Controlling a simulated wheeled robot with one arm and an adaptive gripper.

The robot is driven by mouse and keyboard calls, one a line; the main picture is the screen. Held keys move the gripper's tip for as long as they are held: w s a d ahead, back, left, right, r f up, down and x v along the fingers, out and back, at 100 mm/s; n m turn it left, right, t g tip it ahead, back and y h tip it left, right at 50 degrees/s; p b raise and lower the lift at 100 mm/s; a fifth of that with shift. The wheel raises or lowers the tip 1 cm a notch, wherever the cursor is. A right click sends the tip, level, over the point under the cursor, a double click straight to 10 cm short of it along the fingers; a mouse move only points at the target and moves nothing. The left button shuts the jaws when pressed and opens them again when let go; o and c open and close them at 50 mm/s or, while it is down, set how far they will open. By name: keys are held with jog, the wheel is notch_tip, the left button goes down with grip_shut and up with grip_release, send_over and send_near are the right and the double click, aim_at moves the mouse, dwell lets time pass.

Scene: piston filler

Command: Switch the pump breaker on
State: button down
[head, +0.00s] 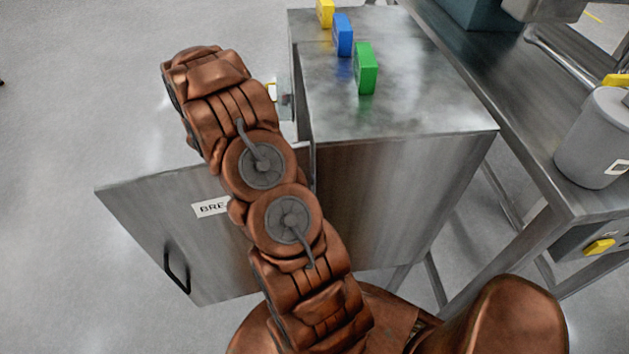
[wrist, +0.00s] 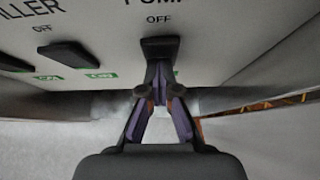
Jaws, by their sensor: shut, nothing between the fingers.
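In the wrist view the pump breaker's black lever (wrist: 160,46) sits on a pale panel, just below the word OFF. The lettering above it is partly cut off and reads PUMP. A green label below it is mostly hidden by my fingers. My gripper (wrist: 160,72) is shut and empty, its fingertips at the lower edge of this lever; I cannot tell if they touch it. In the head view the steel breaker cabinet (head: 400,105) has its door (head: 150,225) swung open. My arm hides the gripper and the panel there.
Another black breaker lever (wrist: 68,55), under lettering ending in ILLER, is left of the pump one. A yellow block (head: 325,13), a blue block (head: 343,35) and a green block (head: 365,68) stand on the cabinet. A steel table (head: 540,125) with a grey container (head: 597,138) is at right.

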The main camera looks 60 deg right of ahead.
jog(key=shift+r, duration=0.2)
jog(key=f+b+v, duration=0.1)
jog(key=b+v, duration=0.1)
jog(key=v, duration=1.1)
jog(key=shift+w+a, duration=0.45)
jog(key=shift+b, duration=0.35)
jog(key=b, duration=0.2)
jog(key=f+b, duration=0.1)
jog(key=b, duration=0.2)
jog(key=shift+w+a+f, duration=0.1)
jog(key=shift+w+f, duration=0.05)
jog(key=shift+f, duration=0.15)
